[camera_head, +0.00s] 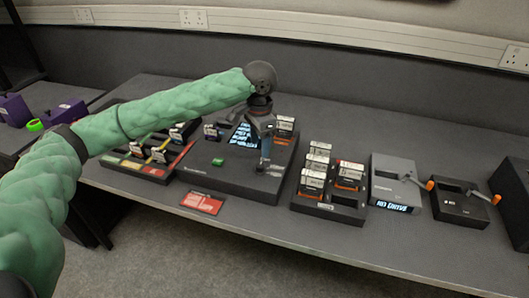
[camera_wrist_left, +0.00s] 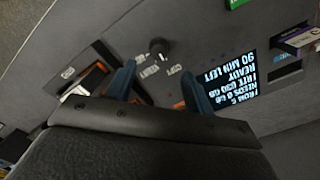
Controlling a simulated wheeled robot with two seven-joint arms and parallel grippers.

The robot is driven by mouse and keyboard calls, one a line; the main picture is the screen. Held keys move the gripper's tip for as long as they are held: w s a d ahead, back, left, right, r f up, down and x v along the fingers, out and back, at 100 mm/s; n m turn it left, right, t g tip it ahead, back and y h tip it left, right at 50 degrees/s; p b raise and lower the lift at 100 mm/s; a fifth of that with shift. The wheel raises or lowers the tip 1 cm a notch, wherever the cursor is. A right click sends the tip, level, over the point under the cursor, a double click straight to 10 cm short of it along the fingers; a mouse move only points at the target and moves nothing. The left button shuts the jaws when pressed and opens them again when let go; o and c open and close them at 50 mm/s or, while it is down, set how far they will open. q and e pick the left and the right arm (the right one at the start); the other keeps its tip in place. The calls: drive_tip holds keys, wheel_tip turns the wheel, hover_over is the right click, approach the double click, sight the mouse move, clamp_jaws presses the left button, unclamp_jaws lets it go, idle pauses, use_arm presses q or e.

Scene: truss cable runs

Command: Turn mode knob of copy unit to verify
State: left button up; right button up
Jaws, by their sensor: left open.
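The copy unit (camera_head: 222,178) is a dark flat box in the middle of the table, with a lit screen (camera_head: 241,133) and a green button (camera_head: 218,161). Its mode knob (camera_wrist_left: 159,47) is a small black dial on the grey panel in the left wrist view, with labels that read like copy and verify beside it. My left gripper (camera_head: 264,166) points down over the right part of the unit. Its blue fingers (camera_wrist_left: 158,88) stand apart with nothing between them, and the knob shows beyond the fingertips. In the head view my gripper hides the knob. My right gripper is not in view.
A rack of cartridges (camera_head: 325,208) stands right of the unit, then a grey drive (camera_head: 393,170) and a black box (camera_head: 457,212), both with orange-tipped levers. A colour-striped tray (camera_head: 145,168) is at left. A red card (camera_head: 202,203) lies in front.

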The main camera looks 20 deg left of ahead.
sight(260, 164)
use_arm(q)
drive_tip(key=shift+s+f, duration=0.25)
drive_tip(key=shift+f, duration=0.2)
drive_tip(key=f, duration=0.2)
drive_tip(key=f+p, duration=0.1)
drive_tip(key=f, duration=0.2)
drive_tip(key=shift+w, duration=0.2)
drive_tip(key=shift+s+f, duration=0.1)
drive_tip(key=shift+f, duration=0.65)
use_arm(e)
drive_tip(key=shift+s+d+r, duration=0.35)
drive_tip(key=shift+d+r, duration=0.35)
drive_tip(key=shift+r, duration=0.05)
use_arm(q)
drive_tip(key=shift+c, duration=0.2)
drive_tip(key=shift+r, duration=0.1)
drive_tip(key=c, duration=0.9)
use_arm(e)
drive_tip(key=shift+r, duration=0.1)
